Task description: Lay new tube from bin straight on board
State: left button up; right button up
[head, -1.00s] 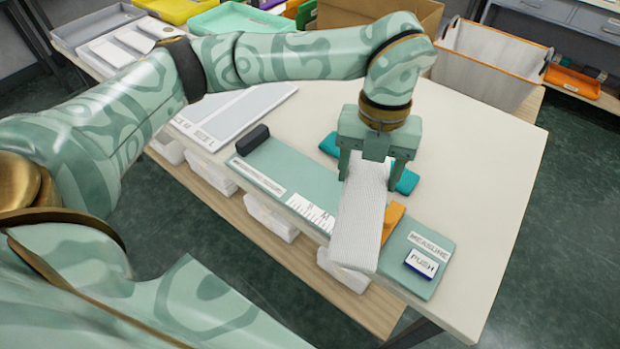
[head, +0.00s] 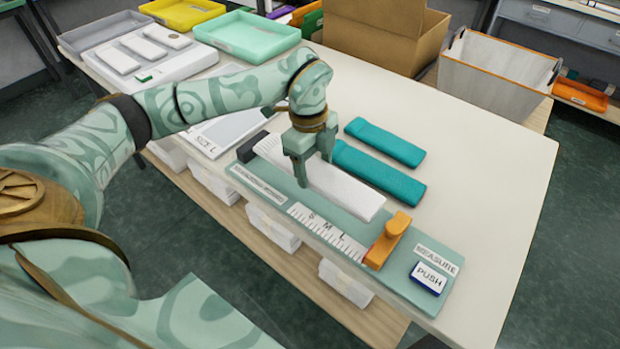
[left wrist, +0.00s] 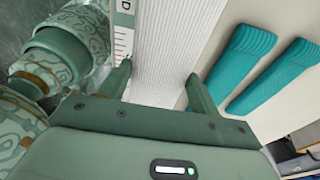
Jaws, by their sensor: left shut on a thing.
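A white ribbed tube (head: 345,196) lies lengthwise along the green measuring board (head: 403,287), roughly parallel to its ruler (head: 325,229). Its far end is near the dark end block (head: 252,147), and its near end is close to the orange slider (head: 388,241). I cannot tell whether it touches either one, or the board surface. My left gripper (head: 314,169) straddles the tube and is shut on it near the middle. In the left wrist view the tube (left wrist: 160,50) runs between the two fingers. My right gripper is not in view.
Two teal tubes (head: 385,142) lie on the table beyond the board. A blue PUSH button (head: 428,278) sits at the board's near end. A whitish bin with orange rim (head: 495,75) and a cardboard box (head: 385,40) stand behind. The table's right side is clear.

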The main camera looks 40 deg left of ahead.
aim_at(309, 176)
pick_arm(q)
jog(key=shift+w+a+f, duration=0.2)
jog(key=shift+a+f, duration=0.25)
jog(key=shift+f, duration=0.15)
jog(key=shift+w+a+f, duration=0.15)
jog(key=shift+a+f, duration=0.25)
jog(key=shift+f, duration=0.15)
jog(key=f, duration=0.1)
jog(key=f+b, duration=0.2)
jog(key=shift+w+a+f, duration=0.15)
jog(key=shift+a+f, duration=0.1)
jog(key=shift+f, duration=0.15)
jog(key=shift+r, duration=0.1)
jog(key=o, duration=0.9)
jog(key=shift+o, duration=0.2)
